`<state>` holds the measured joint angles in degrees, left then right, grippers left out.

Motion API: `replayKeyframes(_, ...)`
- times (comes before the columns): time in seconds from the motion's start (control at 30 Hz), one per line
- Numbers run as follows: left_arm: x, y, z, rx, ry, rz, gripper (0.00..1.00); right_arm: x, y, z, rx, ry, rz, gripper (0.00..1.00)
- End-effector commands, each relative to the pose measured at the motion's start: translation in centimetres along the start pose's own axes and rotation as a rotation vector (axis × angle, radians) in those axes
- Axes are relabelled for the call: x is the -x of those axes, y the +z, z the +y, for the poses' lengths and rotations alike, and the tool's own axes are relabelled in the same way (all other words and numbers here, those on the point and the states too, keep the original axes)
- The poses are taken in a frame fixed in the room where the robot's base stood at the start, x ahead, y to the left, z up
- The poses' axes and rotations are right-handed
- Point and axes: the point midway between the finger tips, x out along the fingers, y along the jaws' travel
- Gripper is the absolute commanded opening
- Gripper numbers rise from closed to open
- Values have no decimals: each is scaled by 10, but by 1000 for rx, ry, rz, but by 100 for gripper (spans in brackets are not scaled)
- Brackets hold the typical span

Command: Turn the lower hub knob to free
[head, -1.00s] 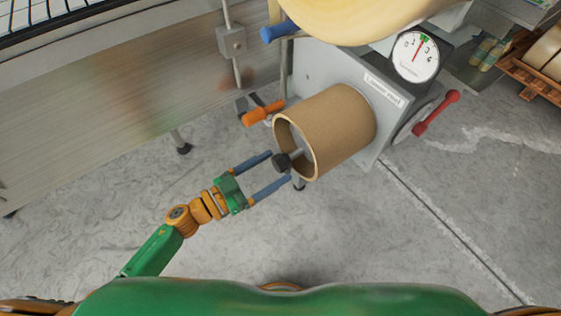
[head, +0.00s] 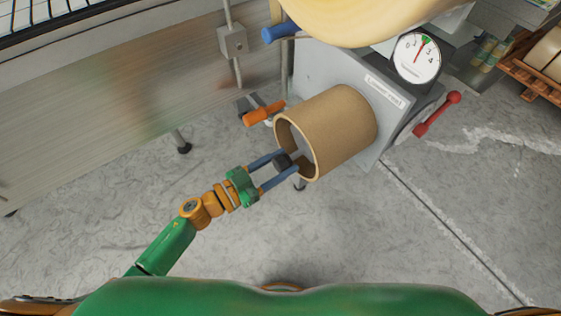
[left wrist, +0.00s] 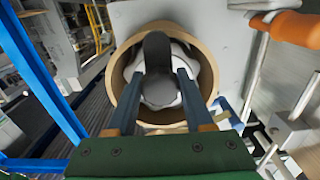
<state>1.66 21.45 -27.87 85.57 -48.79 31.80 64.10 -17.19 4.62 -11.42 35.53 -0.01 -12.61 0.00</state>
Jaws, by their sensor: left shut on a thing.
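The lower hub knob (head: 282,161) is a dark grip at the open end of a brown cardboard core (head: 335,128). The core sits on the hub in front of a grey machine housing. In the left wrist view the knob (left wrist: 158,58) stands as a dark upright bar in front of the pale hub face, inside the core's ring (left wrist: 122,98). My left gripper (head: 284,164) has its two blue fingers on either side of the knob and is shut on it. My right gripper is not in view.
A round gauge (head: 416,57) and a red-handled lever (head: 438,114) are on the machine at right. An orange handle (head: 263,113) stands just left of the core, and a blue handle (head: 281,32) is above. Bare concrete floor (head: 330,230) lies below.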

Motion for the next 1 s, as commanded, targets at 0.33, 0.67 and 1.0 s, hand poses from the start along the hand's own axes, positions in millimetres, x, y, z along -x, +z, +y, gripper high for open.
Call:
replayKeyframes(0.33, 0, 0, -1, -221, 0, -1, 0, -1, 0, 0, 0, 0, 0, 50)
replayKeyframes(0.67, 0, 1, -1, -535, 1, -2, 0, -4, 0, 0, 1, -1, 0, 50)
replayKeyframes(1.0, 0, 1, -2, -858, 0, -1, 0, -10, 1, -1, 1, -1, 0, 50)
